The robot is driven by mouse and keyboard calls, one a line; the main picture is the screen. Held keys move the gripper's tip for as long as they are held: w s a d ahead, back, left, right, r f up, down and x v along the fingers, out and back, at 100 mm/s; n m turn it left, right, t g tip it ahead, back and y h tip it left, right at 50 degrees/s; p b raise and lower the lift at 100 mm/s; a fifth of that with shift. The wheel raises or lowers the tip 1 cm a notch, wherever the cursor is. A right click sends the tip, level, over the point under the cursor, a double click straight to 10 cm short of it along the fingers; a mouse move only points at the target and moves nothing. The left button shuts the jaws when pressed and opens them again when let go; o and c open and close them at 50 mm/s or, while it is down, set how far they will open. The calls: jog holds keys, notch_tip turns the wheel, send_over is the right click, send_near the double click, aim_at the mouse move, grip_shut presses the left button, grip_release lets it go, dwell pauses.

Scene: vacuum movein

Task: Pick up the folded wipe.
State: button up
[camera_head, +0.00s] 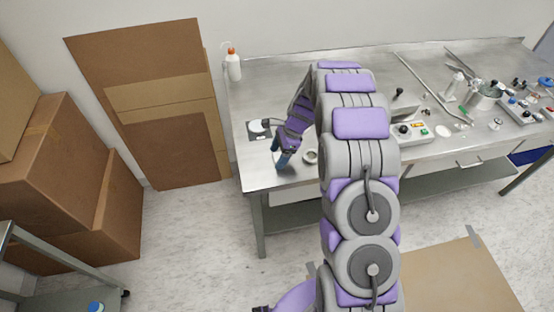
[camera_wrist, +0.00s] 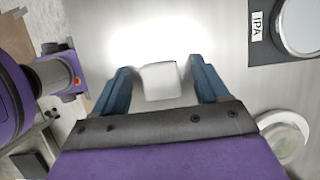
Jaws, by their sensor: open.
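The folded wipe (camera_wrist: 160,81) is a small white square on the steel table, seen in the wrist view. It lies between the two blue fingers of my gripper (camera_wrist: 162,85), with a gap on each side. The fingers are open and hold nothing. In the head view my gripper (camera_head: 283,160) points down over the table's front left part, and the wipe cannot be made out there. How high the fingertips are above the table is hard to tell.
A dark plate marked IPA with a round dish (camera_wrist: 304,25) lies right of the wipe. A small round dish (camera_wrist: 284,137) is nearer. On the steel table (camera_head: 262,90), a white bottle with a red cap (camera_head: 233,66) stands at the back left; instruments fill the right side. Cardboard boxes (camera_head: 60,160) stand left.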

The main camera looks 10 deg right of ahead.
aim_at(276, 156)
jog(key=shift+d, duration=0.75)
jog(key=c, duration=0.5)
jog(key=shift+c, duration=1)
jog(key=shift+a, duration=0.5)
jog(key=c, duration=0.5)
jog(key=shift+d, duration=0.1)
jog(key=shift+d+r, duration=0.2)
jog(key=shift+r, duration=0.25)
notch_tip(276, 156, up, 3)
jog(key=shift+f+p, duration=0.1)
jog(key=shift+p, duration=0.7)
jog(key=s+d+r+p, duration=0.1)
jog(key=s+d+p, duration=0.1)
jog(key=s, duration=1.3)
jog(key=shift+s+d+r+p, duration=0.15)
jog(key=shift+s+d+p, duration=0.15)
jog(key=shift+d, duration=0.6)
